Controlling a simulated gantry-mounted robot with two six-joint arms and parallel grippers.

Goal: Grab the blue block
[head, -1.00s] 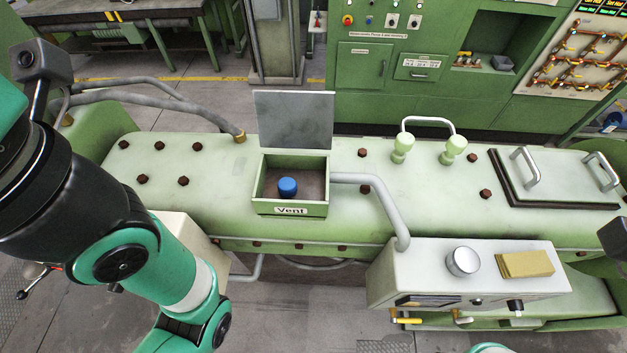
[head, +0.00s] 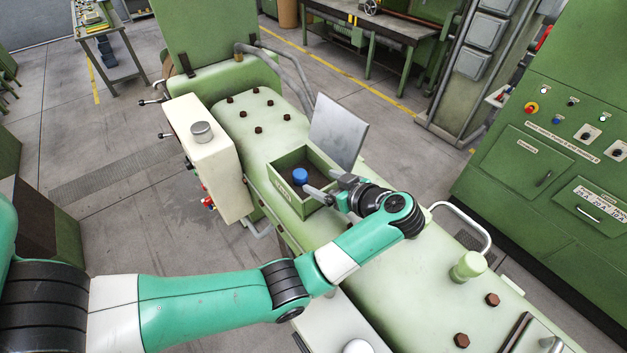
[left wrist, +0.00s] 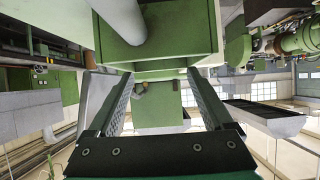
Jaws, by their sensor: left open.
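The blue block (head: 300,176) is a small round-topped piece inside the open green Vent box (head: 283,191) in the head view. The box's grey lid (head: 338,131) stands raised. My left gripper (head: 320,184) is open and empty at the right side of the box. One fingertip appears close to the block, but I cannot tell whether it touches. In the left wrist view my left gripper (left wrist: 160,80) has its two fingers wide apart, with a green box-like surface (left wrist: 170,50) beyond them. The block does not show there. My right gripper is out of view.
In the head view a white box with a round knob (head: 202,132) stands left of the Vent box. A pale green knob (head: 468,266) and a bent handle (head: 470,222) stand at right.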

